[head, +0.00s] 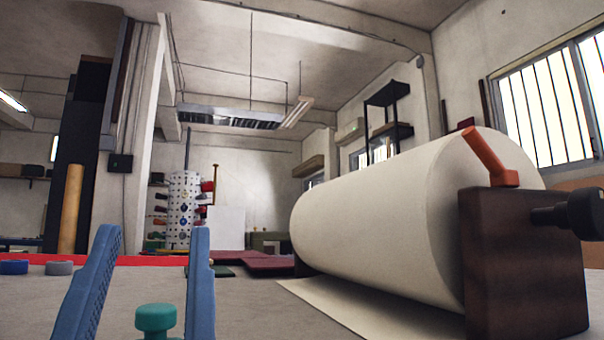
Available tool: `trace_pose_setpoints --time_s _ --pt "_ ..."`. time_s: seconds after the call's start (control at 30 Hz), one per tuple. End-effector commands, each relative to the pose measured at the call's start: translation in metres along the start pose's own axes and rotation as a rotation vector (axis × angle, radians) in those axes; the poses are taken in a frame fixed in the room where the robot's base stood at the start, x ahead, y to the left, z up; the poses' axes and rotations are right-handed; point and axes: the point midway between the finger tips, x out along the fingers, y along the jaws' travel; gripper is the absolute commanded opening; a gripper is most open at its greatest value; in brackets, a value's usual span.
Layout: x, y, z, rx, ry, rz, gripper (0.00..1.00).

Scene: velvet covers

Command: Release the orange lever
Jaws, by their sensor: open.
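The orange lever (487,158) sits on top of a dark brown block (525,270) at the right of the head view. It tilts up and to the left, in front of the end of a large cream roll (390,220). My gripper (153,232) is at the lower left, its two blue fingers pointing up and wide apart. It is open and far to the left of the lever, not touching it. Part of the roll's near end is hidden behind the block.
A black knob (575,213) sticks out at the block's right side. A teal knob (156,319) shows low between my fingers; I cannot tell its depth. Blue (13,267) and grey (59,268) round pieces lie at the left. Grey surface between my gripper and the roll looks clear.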

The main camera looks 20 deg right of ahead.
Motion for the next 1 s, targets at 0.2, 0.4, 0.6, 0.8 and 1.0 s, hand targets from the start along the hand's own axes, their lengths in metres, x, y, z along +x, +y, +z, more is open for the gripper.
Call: trace_pose_setpoints --time_s 0.2,0.4,0.6,0.8,1.0 --pt "0.021 0.000 -0.019 0.000 0.000 0.000 0.12" --pt "0.055 0.002 -0.051 -0.011 -0.004 0.006 0.00" --pt "0.089 0.016 -0.071 -0.094 -0.031 0.054 0.00" --pt "0.102 0.070 -0.058 -0.437 -0.139 0.218 0.00" --pt "0.083 0.126 -0.037 -0.885 -0.280 0.363 0.00"
